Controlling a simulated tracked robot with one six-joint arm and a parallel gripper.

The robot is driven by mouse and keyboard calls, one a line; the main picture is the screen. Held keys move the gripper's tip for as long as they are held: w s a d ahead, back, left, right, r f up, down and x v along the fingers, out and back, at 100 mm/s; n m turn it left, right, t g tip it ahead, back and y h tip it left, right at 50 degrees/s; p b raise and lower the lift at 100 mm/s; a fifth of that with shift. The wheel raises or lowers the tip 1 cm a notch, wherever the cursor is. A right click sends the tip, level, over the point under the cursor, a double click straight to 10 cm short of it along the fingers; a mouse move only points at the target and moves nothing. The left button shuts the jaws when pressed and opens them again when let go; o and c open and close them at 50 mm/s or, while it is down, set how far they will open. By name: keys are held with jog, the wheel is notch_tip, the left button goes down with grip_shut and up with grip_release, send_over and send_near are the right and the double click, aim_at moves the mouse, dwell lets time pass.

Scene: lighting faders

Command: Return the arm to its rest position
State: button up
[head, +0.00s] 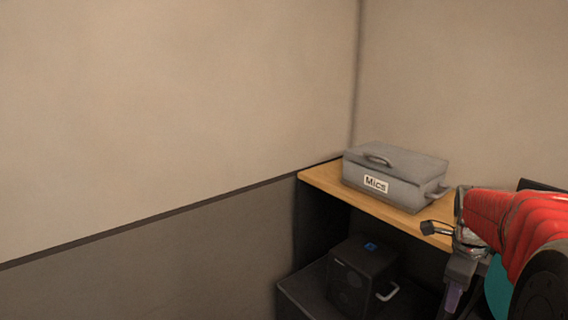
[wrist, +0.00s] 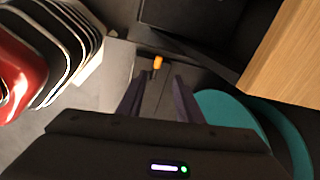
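My arm, with a red sleeve, reaches in from the right edge of the head view. My gripper (head: 455,292) hangs at its end, pointing down, in front of the wooden shelf top (head: 322,176). In the wrist view my gripper (wrist: 158,82) shows two dark fingers spread apart with nothing between them. A small orange item (wrist: 157,62) shows beyond the fingertips, apart from them; I cannot tell what it is.
A grey case labelled "Mics" (head: 410,167) sits on the shelf top. A black speaker-like box (head: 362,277) stands below. A teal round thing (wrist: 222,108) lies right of the fingers. Red and dark stacked shapes (wrist: 22,72) stand at left.

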jog(key=s+a+r+n+t, duration=0.1)
jog(key=s+a+n, duration=0.3)
jog(key=a+n, duration=0.5)
jog(key=s+a+r+n+t+y, duration=0.1)
jog(key=s+a+n+t, duration=0.1)
jog(key=s+a+n, duration=0.3)
jog(key=s+a+r+n+t, duration=0.1)
jog(key=s+a+n, duration=0.4)
jog(key=a+n, duration=0.8)
jog(key=shift+a+r+n+y, duration=0.15)
jog(key=shift+a+n+y, duration=0.25)
jog(key=shift+a, duration=0.15)
